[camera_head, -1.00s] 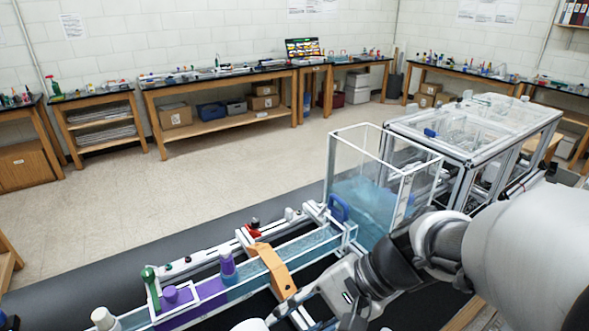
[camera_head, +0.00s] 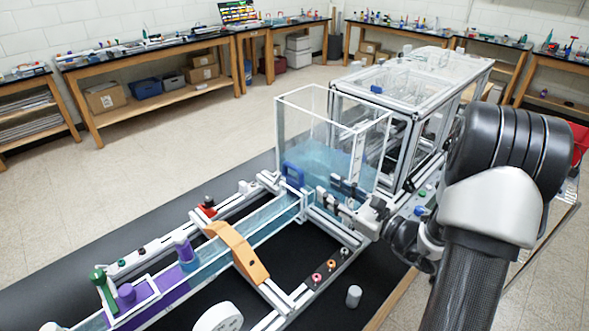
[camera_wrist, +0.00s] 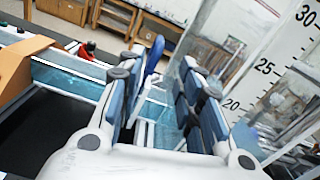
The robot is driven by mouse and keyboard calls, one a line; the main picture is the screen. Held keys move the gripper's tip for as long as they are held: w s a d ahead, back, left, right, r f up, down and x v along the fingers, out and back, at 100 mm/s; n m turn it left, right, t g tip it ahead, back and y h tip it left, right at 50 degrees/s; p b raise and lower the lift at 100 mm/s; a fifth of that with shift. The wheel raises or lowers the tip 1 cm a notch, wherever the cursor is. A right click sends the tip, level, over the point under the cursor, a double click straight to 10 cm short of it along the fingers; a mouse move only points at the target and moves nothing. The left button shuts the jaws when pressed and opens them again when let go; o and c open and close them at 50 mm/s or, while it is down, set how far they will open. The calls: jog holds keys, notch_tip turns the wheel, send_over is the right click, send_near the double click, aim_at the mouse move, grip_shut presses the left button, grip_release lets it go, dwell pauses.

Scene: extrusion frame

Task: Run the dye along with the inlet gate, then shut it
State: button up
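The inlet gate's blue handle (camera_head: 292,173) stands upright where the water channel (camera_head: 262,222) meets the clear tank (camera_head: 308,108). In the wrist view the blue handle (camera_wrist: 153,55) shows beyond and between my fingertips, nearer the left one. My gripper (camera_head: 336,191) is open and empty, just right of the handle in the head view; its spread fingers (camera_wrist: 160,82) fill the middle of the wrist view. I see no clear contact with the handle. The water beside the gate looks blue.
An orange arch (camera_head: 240,252) spans the channel. A green-handled piece (camera_head: 103,288) stands at its near-left end. The tank's wall, with a printed scale (camera_wrist: 275,70), is close right of my gripper. A small grey cylinder (camera_head: 353,296) stands on the black surface.

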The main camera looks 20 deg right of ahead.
aim_at(302, 173)
jog(key=b+x, duration=0.1)
jog(key=x, duration=1.2)
jog(key=shift+w+a+b, duration=0.15)
jog(key=shift+w+b, duration=0.2)
jog(key=shift+w, duration=0.05)
jog(key=shift+c, duration=0.2)
grip_shut()
